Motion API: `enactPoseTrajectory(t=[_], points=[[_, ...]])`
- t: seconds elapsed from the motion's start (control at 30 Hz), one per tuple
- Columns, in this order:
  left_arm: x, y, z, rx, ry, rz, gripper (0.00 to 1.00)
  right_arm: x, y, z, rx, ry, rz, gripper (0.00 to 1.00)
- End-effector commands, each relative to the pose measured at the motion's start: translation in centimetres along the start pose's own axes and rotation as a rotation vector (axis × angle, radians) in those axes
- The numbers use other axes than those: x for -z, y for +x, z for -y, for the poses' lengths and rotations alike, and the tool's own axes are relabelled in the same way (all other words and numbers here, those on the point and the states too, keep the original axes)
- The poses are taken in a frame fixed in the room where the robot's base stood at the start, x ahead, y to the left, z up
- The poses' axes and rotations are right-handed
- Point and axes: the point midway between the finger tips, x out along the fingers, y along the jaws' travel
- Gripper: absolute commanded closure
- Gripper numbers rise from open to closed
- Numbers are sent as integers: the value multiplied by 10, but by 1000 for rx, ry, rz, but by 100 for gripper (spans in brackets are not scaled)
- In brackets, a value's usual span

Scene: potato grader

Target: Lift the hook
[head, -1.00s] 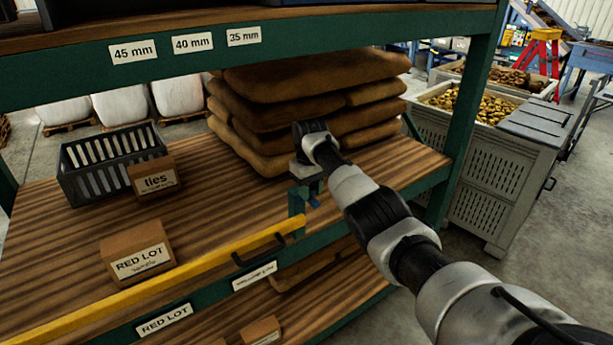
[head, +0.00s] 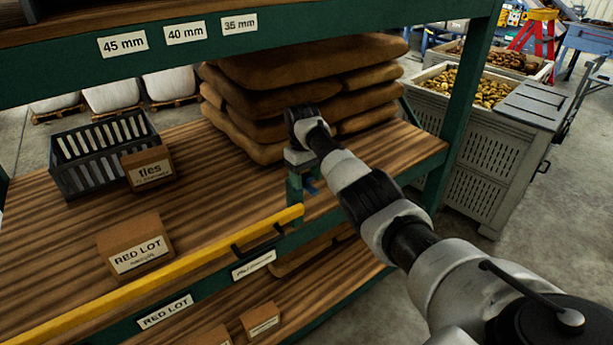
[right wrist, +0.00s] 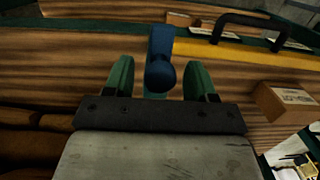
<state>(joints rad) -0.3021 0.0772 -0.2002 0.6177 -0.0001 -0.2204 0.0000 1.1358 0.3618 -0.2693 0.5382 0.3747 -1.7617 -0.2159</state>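The hook appears as a small blue piece with a rounded knob (right wrist: 160,70) in the right wrist view. In the head view only a bit of blue (head: 312,187) shows, by a green post at the right end of the yellow bar (head: 200,259). My right gripper (right wrist: 161,78) has its two green fingers apart, one on each side of the blue piece, with narrow gaps visible. In the head view my right gripper (head: 302,178) points down over the post, and its fingers partly blend with it. My left gripper is out of view.
The bar has a black handle (head: 257,240) and runs along the shelf's front edge. Stacked brown sacks (head: 265,75) stand just behind my gripper. A dark crate (head: 85,165), a "ties" box (head: 148,168) and a RED LOT box (head: 135,246) sit to the left. A green upright (head: 460,120) stands right.

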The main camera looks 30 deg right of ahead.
Motion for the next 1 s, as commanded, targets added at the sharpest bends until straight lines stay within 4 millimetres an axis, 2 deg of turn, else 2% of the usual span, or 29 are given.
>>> enactPoseTrajectory(t=[0.2,0.33,0.73,0.87,1.0], points=[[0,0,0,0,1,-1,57,0,-1,0,0,0,-1,44],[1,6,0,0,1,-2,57,1,-10,0,0,0,-5,44],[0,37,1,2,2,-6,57,2,-85,0,0,-1,-3,44],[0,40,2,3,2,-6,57,2,-100,0,0,0,-1,44],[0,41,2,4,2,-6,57,1,-107,0,-1,0,0,44]])
